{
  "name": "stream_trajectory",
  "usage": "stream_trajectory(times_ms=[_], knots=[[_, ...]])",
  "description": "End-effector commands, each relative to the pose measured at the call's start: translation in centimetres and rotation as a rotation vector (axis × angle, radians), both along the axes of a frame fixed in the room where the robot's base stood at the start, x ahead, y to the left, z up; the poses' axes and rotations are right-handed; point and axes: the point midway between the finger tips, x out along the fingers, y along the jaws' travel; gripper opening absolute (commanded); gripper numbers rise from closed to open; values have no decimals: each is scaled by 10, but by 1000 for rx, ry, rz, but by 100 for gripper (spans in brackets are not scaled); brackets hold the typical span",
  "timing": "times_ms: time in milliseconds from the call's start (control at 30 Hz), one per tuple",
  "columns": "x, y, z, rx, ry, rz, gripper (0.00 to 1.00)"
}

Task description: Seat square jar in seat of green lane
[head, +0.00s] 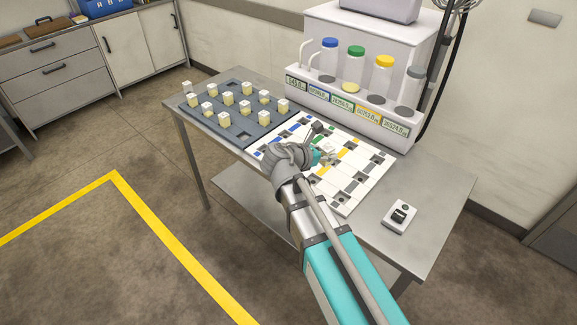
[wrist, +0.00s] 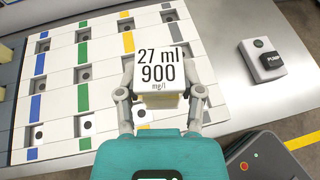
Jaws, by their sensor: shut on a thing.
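The jar appears upright, above the white lane board (wrist: 60,126), just right of the green lane (wrist: 83,98) in the wrist view. It covers part of the yellow lane (wrist: 128,42). Green-lane seats with dark centres show between its green strips, one of them (wrist: 87,124) near the board's near edge. In the head view my gripper (head: 318,150) is over the middle of the board, and my arm hides part of it.
A dark grey tray (head: 219,129) with several square jars stands left of the board. Behind it is a white machine (head: 372,121) with colour-capped bottles. A pump switch box (head: 400,216) sits at the table's right, with bare steel table (head: 440,190) around it.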

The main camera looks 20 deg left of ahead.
Motion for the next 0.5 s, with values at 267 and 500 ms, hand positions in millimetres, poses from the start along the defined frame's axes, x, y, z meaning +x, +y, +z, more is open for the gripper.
stream_trajectory(times_ms=[267, 500], knots=[[-36, 60, 2, -1, -1, 120, 0], [-57, 90, 2, 0, -1, 183, 0]])
